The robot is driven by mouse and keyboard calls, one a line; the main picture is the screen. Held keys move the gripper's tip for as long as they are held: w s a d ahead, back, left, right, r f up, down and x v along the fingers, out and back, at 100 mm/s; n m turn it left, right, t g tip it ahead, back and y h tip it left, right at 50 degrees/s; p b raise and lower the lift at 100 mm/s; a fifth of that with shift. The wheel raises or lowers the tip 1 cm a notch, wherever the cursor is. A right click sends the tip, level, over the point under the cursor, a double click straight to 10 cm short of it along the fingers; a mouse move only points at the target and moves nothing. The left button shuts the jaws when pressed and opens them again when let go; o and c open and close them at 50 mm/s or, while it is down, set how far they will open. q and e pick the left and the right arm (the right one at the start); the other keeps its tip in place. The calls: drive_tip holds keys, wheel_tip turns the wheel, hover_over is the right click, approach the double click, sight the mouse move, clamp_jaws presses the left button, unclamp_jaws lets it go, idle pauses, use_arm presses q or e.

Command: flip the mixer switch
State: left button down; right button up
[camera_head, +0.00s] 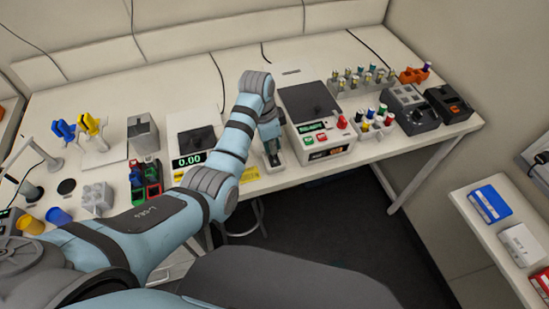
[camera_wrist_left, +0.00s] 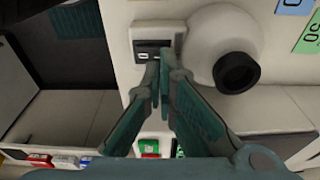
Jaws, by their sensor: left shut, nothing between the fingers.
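The mixer appears in the left wrist view as a white body with a rounded head and a black cup (camera_wrist_left: 237,73). Its dark rocker switch (camera_wrist_left: 153,47) sits on a pale panel beside the rounded head. My left gripper (camera_wrist_left: 160,88) is shut and empty, with its fingertips just below the switch in that picture. I cannot tell whether they touch it. In the head view my left gripper (camera_head: 273,153) reaches down at the bench's front edge and hides most of the mixer. My right gripper is not in view.
A device with a green display and red and green buttons (camera_head: 318,120) stands close right of my left gripper. A balance (camera_head: 192,138) reading 0.00 stands to the left. Tube racks and grey and black devices fill the bench's right end. Boxes (camera_head: 489,203) lie on a side shelf.

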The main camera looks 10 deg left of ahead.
use_arm(q)
drive_tip(key=shift+f+b, duration=0.4)
drive_tip(key=shift+f, duration=0.65)
wheel_tip(320, 180, up, 2)
drive_tip(key=shift+r+p, duration=0.25)
drive_tip(key=shift+p, duration=0.8)
drive_tip(key=shift+r, duration=2.3)
